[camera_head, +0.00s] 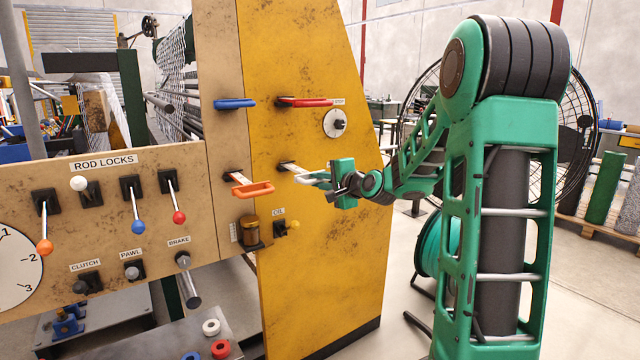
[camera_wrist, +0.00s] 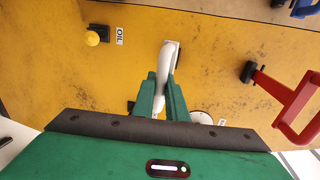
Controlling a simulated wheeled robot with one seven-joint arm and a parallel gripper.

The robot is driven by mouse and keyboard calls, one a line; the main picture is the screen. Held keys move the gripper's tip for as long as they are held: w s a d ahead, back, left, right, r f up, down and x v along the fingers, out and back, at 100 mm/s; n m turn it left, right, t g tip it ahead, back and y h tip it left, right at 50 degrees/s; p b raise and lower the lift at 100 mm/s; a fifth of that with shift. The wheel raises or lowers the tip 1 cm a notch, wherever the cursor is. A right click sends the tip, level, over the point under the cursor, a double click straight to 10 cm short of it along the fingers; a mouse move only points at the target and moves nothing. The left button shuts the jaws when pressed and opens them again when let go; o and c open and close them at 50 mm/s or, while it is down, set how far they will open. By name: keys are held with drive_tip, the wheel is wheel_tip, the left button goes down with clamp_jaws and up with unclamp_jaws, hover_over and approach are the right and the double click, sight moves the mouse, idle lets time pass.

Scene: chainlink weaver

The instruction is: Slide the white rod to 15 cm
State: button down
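The white rod (camera_head: 299,172) sticks out of a dark slot in the yellow panel, the lower right of the rod slots. Its white loop handle shows in the wrist view (camera_wrist: 167,62), seen nearly edge-on. My gripper (camera_head: 325,178) is at the handle end. In the wrist view my green fingers (camera_wrist: 161,93) lie close on both sides of the handle and look shut on it. The handle's end is partly hidden between the fingers. On the ROD LOCKS panel, the white-knobbed lever (camera_head: 79,183) points up, unlike the orange, blue and red ones, which hang down.
A red rod handle (camera_head: 306,101) and a blue one (camera_head: 235,103) are above; an orange one (camera_head: 252,189) is to the left. A yellow OIL knob (camera_head: 294,225) is below. A round dial (camera_head: 335,123) sits near the red handle. Open floor lies right of the panel.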

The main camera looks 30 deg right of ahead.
drive_tip(key=s, duration=0.5)
drive_tip(key=shift+s+d+f, duration=0.1)
drive_tip(key=c, duration=1.8)
unclamp_jaws()
drive_tip(key=shift+o, duration=0.2)
drive_tip(key=v, duration=1)
drive_tip(key=shift+s, duration=0.25)
